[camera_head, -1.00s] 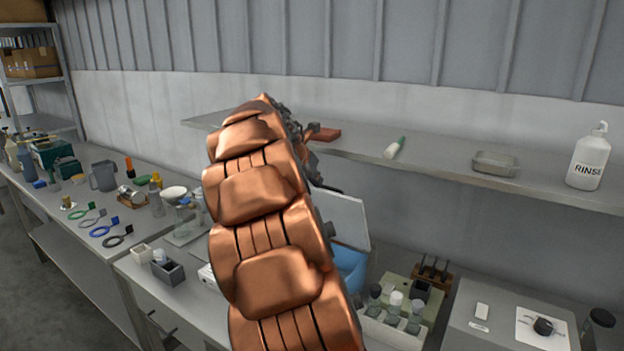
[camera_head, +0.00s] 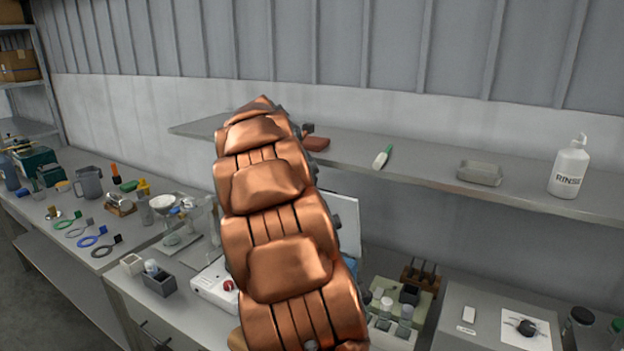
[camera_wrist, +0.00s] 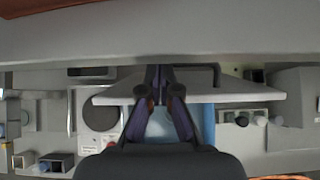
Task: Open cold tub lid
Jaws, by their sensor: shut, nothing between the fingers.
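The cold tub is blue; a strip of its wall (camera_wrist: 208,127) and a pale opening show in the wrist view, partly behind my gripper. Its white lid (camera_wrist: 245,93) appears as a long pale slab across the wrist view, with a dark handle-like bar by its top edge. In the head view the lid (camera_head: 347,212) stands steeply tilted up, mostly hidden by my copper arm. My gripper (camera_wrist: 158,78) is shut and empty, its fingertips together at the lid. Whether they touch it I cannot tell. The head view hides the gripper.
A wall shelf (camera_head: 430,172) runs behind the bench and crosses the top of the wrist view (camera_wrist: 160,38). It carries a rinse bottle (camera_head: 569,168) and a metal tray (camera_head: 479,173). Capped bottles (camera_head: 404,312) in a rack stand right of my arm.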

